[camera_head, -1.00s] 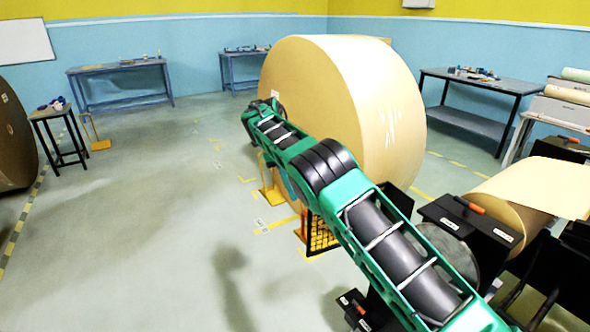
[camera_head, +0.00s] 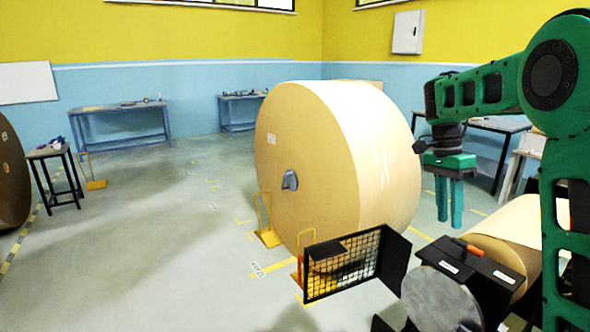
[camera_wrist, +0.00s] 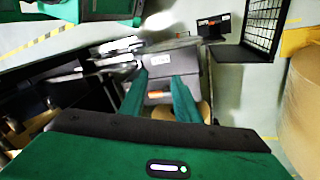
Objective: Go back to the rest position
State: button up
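My gripper (camera_head: 449,215) hangs pointing down at the right of the head view, on my folded green arm. Its two green fingers are apart with nothing between them, so it is open and empty. In the wrist view the fingertips (camera_wrist: 159,76) show apart, with a black machine part with a white label (camera_wrist: 160,60) beyond them.
A black mesh guard (camera_head: 342,265) stands before the large roll, with a yellow chock (camera_head: 268,237) by its base. A black machine with an orange handle (camera_head: 470,260) is at lower right. Benches (camera_head: 122,122) line the walls.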

jog(key=s+d+f+n, duration=0.1)
jog(key=s+d+n, duration=0.15)
jog(key=s, duration=0.65)
jog(key=s+d+n, duration=0.2)
jog(key=s+d, duration=0.1)
jog(key=s, duration=0.5)
jog(key=s+a+f+n+t, duration=0.1)
jog(key=s+f+n, duration=0.1)
jog(key=s, duration=0.6)
jog(key=s+a+f+n+t+y, duration=0.1)
jog(key=s+f+n, duration=0.2)
jog(key=s+f, duration=0.2)
jog(key=s, duration=0.3)
jog(key=shift+s+a+f+y, duration=0.2)
jog(key=shift+s+y, duration=0.1)
jog(key=shift+s, duration=0.1)
